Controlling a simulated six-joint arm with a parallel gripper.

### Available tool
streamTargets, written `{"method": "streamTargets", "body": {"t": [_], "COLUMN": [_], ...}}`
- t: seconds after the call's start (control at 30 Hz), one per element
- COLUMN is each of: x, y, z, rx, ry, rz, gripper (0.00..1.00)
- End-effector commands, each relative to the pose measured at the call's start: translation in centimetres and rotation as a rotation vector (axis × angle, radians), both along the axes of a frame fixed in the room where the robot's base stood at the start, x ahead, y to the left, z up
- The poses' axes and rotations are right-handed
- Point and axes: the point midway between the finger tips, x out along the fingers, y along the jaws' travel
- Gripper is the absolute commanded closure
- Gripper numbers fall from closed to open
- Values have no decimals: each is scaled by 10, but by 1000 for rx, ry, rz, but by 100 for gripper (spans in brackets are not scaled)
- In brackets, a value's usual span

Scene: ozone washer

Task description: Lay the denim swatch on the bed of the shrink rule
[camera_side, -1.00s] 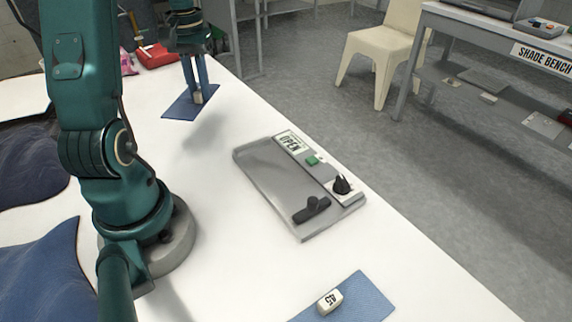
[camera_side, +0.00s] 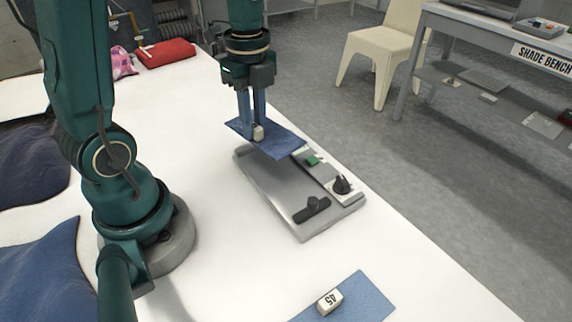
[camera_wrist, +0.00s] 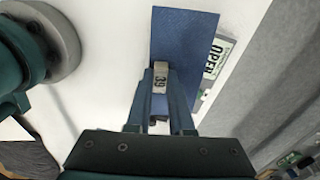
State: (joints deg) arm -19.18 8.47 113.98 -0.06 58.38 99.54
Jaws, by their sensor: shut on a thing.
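My gripper (camera_side: 252,132) is shut on a small pale block attached to the blue denim swatch (camera_side: 280,142). In the wrist view, the tag block (camera_wrist: 160,78) reads 39 and sits between the fingertips, with the swatch (camera_wrist: 184,40) spread out flat beyond it. The swatch hangs in the air above the far end of the shrink rule (camera_side: 298,225), a grey flat device with a bed, a dark sliding handle (camera_side: 311,209), a green button and a black knob (camera_side: 342,185). The swatch hides the bed's far part. In the wrist view the OPEN label (camera_wrist: 214,58) shows beside the swatch.
A second blue swatch (camera_side: 365,298) with a white block marked 45 (camera_side: 329,301) lies at the table's front. Dark blue fabric (camera_side: 45,275) lies at left. The white table (camera_side: 225,250) is clear around the shrink rule.

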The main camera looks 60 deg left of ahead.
Motion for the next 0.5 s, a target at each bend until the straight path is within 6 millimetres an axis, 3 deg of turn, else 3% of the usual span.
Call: {"method": "streamTargets", "body": {"t": [0.03,0.2,0.5], "x": [-1,-3,-2], "y": [-12,-34,-39], "z": [1,4,4], "rx": [1,3,4], "ry": [-2,-11,-15], "rz": [-61,-148,-170], "gripper": [100,100,100]}}
